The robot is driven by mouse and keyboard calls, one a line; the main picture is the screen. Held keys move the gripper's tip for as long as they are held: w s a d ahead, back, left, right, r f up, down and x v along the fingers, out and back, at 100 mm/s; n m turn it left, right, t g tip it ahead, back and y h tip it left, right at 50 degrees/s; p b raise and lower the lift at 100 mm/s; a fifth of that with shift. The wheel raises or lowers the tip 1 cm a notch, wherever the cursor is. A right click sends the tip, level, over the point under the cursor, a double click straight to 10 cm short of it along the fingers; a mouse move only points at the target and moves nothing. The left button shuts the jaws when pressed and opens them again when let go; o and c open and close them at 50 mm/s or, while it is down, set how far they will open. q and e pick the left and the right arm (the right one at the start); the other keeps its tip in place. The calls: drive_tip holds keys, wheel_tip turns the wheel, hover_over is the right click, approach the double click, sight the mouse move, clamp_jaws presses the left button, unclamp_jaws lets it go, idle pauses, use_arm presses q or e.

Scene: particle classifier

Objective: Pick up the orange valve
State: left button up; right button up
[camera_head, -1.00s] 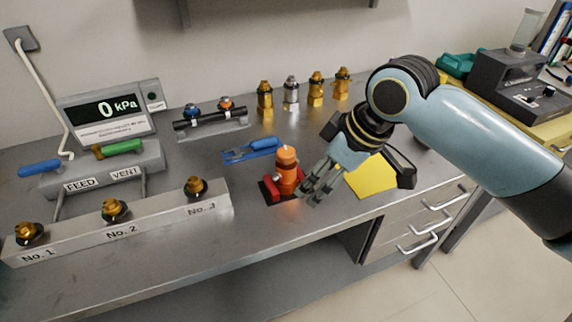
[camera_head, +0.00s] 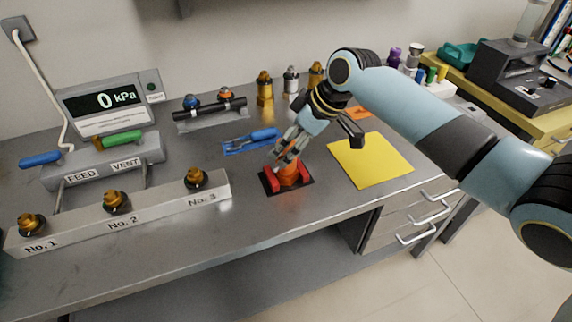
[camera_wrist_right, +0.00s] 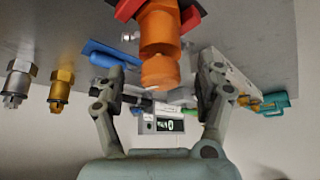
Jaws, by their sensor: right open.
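The orange valve (camera_head: 288,177) stands upright in a red holder (camera_head: 270,181) on a small black mat near the bench's front edge. My right gripper (camera_head: 284,158) is over it, and its fingers hide the valve's upper part in the head view. In the right wrist view the orange valve (camera_wrist_right: 159,48) appears between the two spread fingertips of my right gripper (camera_wrist_right: 160,75), with gaps on both sides. The gripper is open and holds nothing. My left gripper is not in view.
A blue-handled tool (camera_head: 252,140) lies just behind the valve. A yellow sheet (camera_head: 370,160) lies to the right. A numbered metal block (camera_head: 150,209) with several brass fittings is at the left. Brass and silver fittings (camera_head: 291,80) stand at the back.

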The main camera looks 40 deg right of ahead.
drive_tip(key=shift+x, duration=0.9)
drive_tip(key=shift+c, duration=0.4)
drive_tip(key=shift+r, duration=0.1)
clamp_jaws()
